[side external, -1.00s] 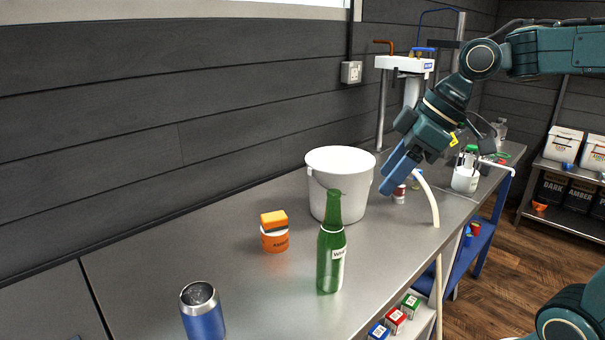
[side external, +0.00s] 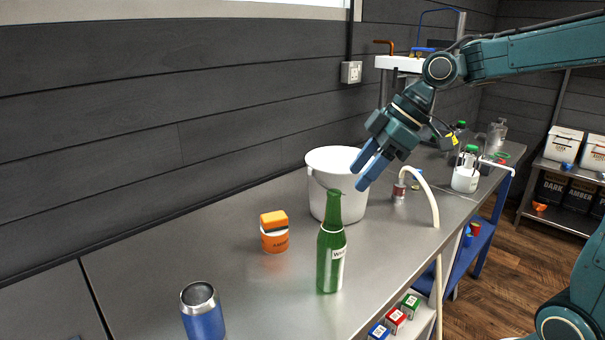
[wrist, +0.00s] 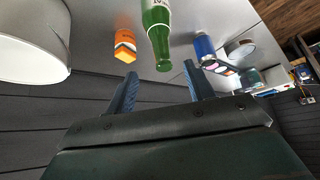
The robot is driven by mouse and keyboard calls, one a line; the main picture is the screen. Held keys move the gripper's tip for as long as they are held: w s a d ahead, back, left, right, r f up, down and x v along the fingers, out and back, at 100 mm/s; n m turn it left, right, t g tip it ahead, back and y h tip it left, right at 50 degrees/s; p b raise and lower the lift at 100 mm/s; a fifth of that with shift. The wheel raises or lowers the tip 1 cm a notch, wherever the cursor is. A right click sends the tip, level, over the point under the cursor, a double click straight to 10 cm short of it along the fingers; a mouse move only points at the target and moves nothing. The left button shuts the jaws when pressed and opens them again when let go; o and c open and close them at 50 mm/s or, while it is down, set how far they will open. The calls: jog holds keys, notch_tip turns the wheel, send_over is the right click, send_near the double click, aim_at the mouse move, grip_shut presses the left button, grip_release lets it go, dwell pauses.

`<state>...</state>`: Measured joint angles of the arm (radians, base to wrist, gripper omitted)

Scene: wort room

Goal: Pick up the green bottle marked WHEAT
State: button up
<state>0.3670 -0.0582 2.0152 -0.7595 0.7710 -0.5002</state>
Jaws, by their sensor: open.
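The green bottle (side external: 331,262) stands upright near the front edge of the steel bench, its white label partly turned away in the side view. In the wrist view the green bottle (wrist: 157,30) shows ahead of and between my two fingers, apart from them. My gripper (side external: 364,176) is open and empty, above and to the right of the bottle, in front of the white bucket's right side. Its two blue fingers (wrist: 160,92) are spread apart in the wrist view. Nothing touches the bottle.
A white bucket (side external: 347,195) stands behind the bottle. A pale hose (side external: 427,195) curves over the bench (side external: 240,284) at right. Bench around the bottle is clear.

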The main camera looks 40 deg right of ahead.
aim_at(328, 218)
jog(key=x, duration=0.5)
jog(key=shift+w+a+f, duration=0.15)
jog(key=shift+f, duration=0.15)
jog(key=shift+a+f, duration=0.1)
jog(key=shift+x, duration=2.5)
jog(key=shift+a, duration=0.15)
jog(key=shift+c, duration=0.2)
grip_shut()
